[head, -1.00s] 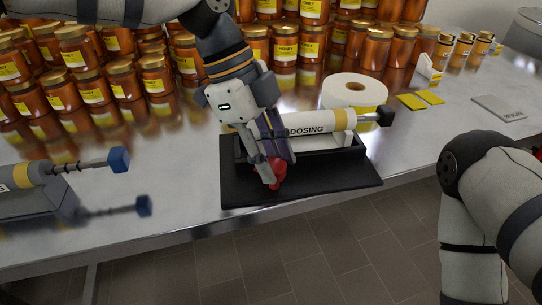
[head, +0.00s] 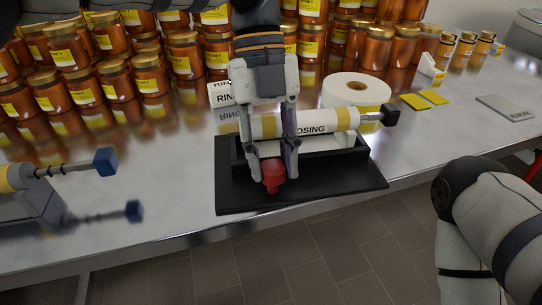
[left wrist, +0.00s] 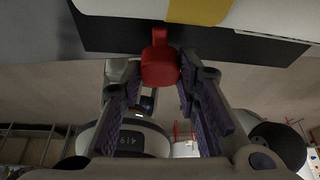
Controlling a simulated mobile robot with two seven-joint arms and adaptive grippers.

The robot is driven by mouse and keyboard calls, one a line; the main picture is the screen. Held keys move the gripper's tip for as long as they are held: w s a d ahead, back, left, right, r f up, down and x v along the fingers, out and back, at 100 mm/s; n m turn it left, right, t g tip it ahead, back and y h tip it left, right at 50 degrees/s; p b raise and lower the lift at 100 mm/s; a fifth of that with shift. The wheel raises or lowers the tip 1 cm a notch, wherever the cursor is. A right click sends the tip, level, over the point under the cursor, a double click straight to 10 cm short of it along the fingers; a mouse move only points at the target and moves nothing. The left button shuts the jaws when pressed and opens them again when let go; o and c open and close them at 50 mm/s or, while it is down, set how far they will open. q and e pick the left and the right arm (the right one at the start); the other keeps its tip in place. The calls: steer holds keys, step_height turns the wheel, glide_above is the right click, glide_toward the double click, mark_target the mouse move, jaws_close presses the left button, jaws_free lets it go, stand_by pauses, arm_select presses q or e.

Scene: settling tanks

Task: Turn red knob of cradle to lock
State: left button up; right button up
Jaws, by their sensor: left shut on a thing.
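The red knob (head: 273,176) sits at the front of the black cradle (head: 340,184), toward its left end. A white cylinder marked DOSING (head: 330,120) with a yellow band lies in the cradle. My left gripper (head: 272,170) reaches down over the cylinder and is shut on the red knob, one finger on each side. In the left wrist view the red knob (left wrist: 159,62) sits between the fingertips, its narrow tab pointing up in the picture. My right gripper is out of view; only part of my right arm shows at the right.
Many honey jars (head: 150,75) stand along the back. Another cylinder with a blue-ended rod (head: 105,161) is at left. The table's front edge runs close before the cradle.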

arm_select(q)
steer(key=shift+f+m, duration=0.1)
steer(key=shift+m, duration=0.4)
steer(key=shift+y, duration=0.3)
steer(key=o, duration=1.1)
steer(key=shift+o, duration=0.2)
steer(key=v, duration=0.6)
steer(key=shift+w, duration=0.15)
steer(key=shift+v, duration=0.8)
